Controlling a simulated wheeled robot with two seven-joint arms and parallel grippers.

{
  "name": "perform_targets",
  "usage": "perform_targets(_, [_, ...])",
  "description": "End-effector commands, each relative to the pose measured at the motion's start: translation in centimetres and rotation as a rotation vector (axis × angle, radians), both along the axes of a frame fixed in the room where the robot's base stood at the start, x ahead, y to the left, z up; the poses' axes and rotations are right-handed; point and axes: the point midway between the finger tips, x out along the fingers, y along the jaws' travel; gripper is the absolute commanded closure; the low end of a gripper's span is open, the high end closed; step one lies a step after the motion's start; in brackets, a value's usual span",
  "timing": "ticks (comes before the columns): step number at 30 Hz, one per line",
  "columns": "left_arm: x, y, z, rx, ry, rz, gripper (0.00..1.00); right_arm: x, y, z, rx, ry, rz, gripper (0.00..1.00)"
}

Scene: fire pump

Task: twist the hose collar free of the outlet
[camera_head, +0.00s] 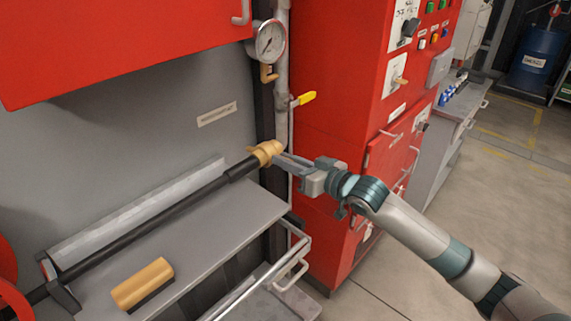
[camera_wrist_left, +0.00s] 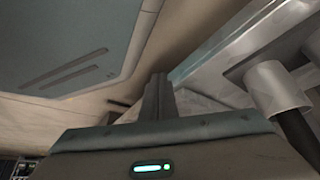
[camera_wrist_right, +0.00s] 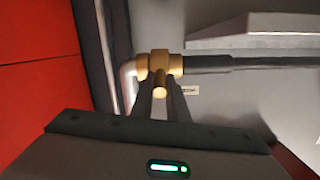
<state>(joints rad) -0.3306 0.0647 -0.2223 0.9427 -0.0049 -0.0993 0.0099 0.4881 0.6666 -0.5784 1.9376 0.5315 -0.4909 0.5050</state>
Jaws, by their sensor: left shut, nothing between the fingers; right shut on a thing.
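The brass hose collar (camera_head: 266,152) sits at the end of the black hose (camera_head: 170,216), against the vertical pipe. My right gripper (camera_head: 280,158) reaches it from the right and is shut on it. In the right wrist view the brass fitting (camera_wrist_right: 160,62) lies across the tips of my right gripper (camera_wrist_right: 160,92), with a round brass stub toward the camera. The black hose (camera_wrist_right: 240,62) runs off to the right there. The outlet behind the collar is hard to tell apart from it. My left gripper (camera_wrist_left: 158,90) is shut and empty, outside the head view.
A grey shelf (camera_head: 215,225) below the hose carries a wooden-backed brush (camera_head: 143,284). A pressure gauge (camera_head: 270,42) and a yellow lever (camera_head: 306,98) are on the pipework above. A red control cabinet (camera_head: 335,80) stands just right. A metal rail (camera_head: 265,287) juts out below.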

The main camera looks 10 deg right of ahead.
Motion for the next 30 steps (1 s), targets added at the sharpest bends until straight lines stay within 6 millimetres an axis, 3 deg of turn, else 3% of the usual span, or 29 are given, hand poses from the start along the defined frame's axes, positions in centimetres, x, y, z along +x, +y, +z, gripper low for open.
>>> perform_targets(14, [0.85,-0.36,0.34,-0.007,-0.022,-0.001,1.00,0.01,-0.04,-0.09,0.007,-0.011,-0.001,1.00])
perform_targets(15, [0.85,-0.34,0.33,-0.007,-0.022,-0.001,1.00,0.01,-0.04,-0.10,0.007,-0.010,0.000,0.79])
perform_targets(17, [0.85,-0.34,0.32,-0.007,-0.022,-0.001,1.00,0.01,-0.04,-0.11,0.007,-0.010,0.000,0.68])
perform_targets(30, [0.86,-0.32,0.21,-0.006,-0.022,0.000,1.00,-0.34,-0.28,-0.12,0.007,-0.010,0.000,0.68])
